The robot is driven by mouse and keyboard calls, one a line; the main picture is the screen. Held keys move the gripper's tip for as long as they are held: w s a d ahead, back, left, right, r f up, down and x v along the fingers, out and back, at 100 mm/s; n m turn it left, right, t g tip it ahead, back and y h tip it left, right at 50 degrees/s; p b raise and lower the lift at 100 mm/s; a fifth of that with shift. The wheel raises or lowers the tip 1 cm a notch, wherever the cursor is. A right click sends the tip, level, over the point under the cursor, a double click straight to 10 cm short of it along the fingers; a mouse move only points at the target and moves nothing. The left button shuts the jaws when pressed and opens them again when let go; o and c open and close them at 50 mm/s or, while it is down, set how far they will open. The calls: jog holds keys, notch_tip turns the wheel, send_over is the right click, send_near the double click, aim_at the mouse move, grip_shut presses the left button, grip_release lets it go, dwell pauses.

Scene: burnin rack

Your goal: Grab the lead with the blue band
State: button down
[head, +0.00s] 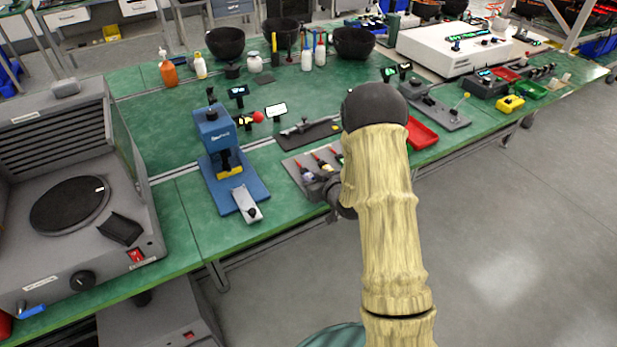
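A flat grey tray (291,167) near the front edge of the green bench holds a few slim leads (319,160) with dark bodies and small coloured parts, red among them. A pale bluish patch shows near the lead at the tray's left (307,175), but it is too small to tell whether it is a blue band. My gripper (318,186) is at the tray's front part, close to the leads. My sleeved arm and wrist hide the tray's right side. I cannot tell whether the fingers are open or touch a lead.
A blue press (215,145) stands left of the tray, with a large grey machine (75,185) farther left. A dark plate with a tool (307,131) lies behind the tray. A red tray (421,133) is to the right. Bare floor (510,230) lies at right.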

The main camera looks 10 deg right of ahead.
jog(key=shift+r, duration=0.1)
notch_tip(320, 180, up, 10)
dwell(0.6)
dwell(0.5)
